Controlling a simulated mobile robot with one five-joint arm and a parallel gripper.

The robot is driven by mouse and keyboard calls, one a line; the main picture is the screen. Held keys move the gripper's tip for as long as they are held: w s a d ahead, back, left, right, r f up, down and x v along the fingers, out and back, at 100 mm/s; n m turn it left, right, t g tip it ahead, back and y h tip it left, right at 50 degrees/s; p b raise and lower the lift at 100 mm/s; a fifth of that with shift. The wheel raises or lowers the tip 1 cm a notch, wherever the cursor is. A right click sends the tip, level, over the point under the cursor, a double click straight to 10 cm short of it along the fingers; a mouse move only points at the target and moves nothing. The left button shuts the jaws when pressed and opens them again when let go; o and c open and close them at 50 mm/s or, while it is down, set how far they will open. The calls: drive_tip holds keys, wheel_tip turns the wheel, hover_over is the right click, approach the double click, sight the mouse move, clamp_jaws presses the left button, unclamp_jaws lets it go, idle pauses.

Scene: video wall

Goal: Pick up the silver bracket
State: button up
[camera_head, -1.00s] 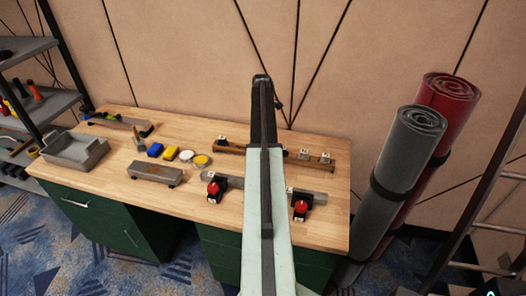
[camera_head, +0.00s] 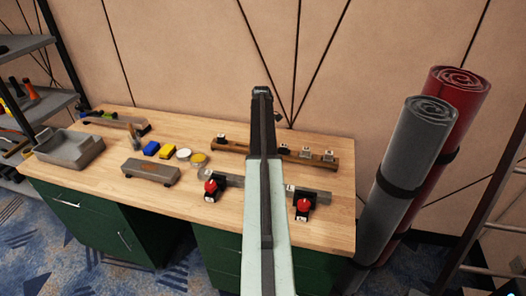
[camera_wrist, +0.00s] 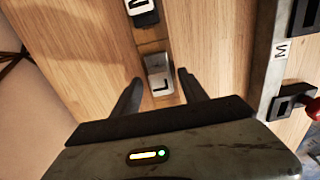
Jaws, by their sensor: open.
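In the wrist view, a small silver bracket-like piece (camera_wrist: 157,66) with a white tag marked "L" sits on a narrow wooden rail. My gripper (camera_wrist: 163,80) is open, with one dark finger on each side of this piece. The fingers appear apart from it; its height below them is hard to judge. In the head view, the wooden rail (camera_head: 240,149) lies along the back of the workbench, with several small tagged pieces on it. My arm hides part of the rail, and my fingers do not show there.
A dark tagged piece (camera_wrist: 142,12) is farther along the rail. Rolled mats (camera_head: 410,150) stand at right.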

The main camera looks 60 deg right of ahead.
drive_tip(key=shift+r, duration=0.1)
clamp_jaws()
wheel_tip(320, 180, up, 10)
drive_tip(key=p, duration=1)
drive_tip(key=shift+r, duration=0.1)
